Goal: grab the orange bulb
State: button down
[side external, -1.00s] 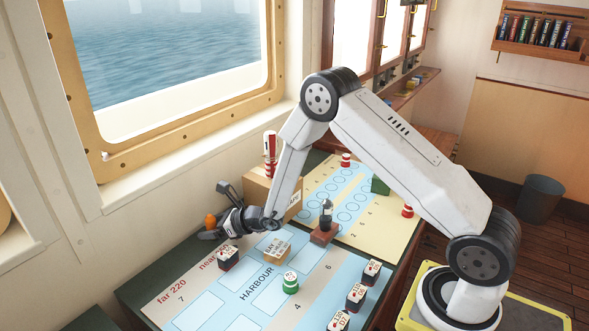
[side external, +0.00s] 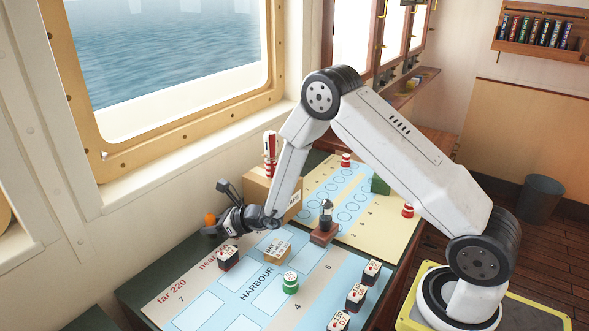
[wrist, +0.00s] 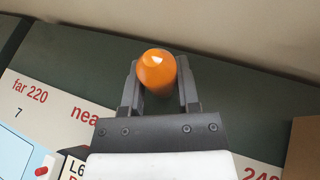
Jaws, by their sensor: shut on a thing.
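The orange bulb (wrist: 157,70) sits between the two dark fingers of my gripper (wrist: 160,88) in the wrist view, with a finger against each side. My gripper is shut on it. In the side external view the orange bulb (side external: 209,219) shows at the tip of my gripper (side external: 212,225), by the dark green back edge of the table near the window wall. Its lower part is hidden by the gripper, and I cannot tell whether it still touches the table.
A black-and-white block (side external: 228,259) and a tan labelled block (side external: 277,250) stand close to my gripper on the harbour chart (side external: 205,308). A cardboard box (side external: 258,187) with a red-and-white marker stands behind. A green drum (side external: 290,284) is nearer the front. The window wall is close behind.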

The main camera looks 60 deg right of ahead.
jog(key=shift+r, duration=0.6)
jog(key=s+r, duration=1.1)
jog(key=s, duration=0.3)
jog(key=shift+d+r, duration=0.2)
jog(key=shift+d, duration=0.1)
jog(key=shift+d, duration=0.15)
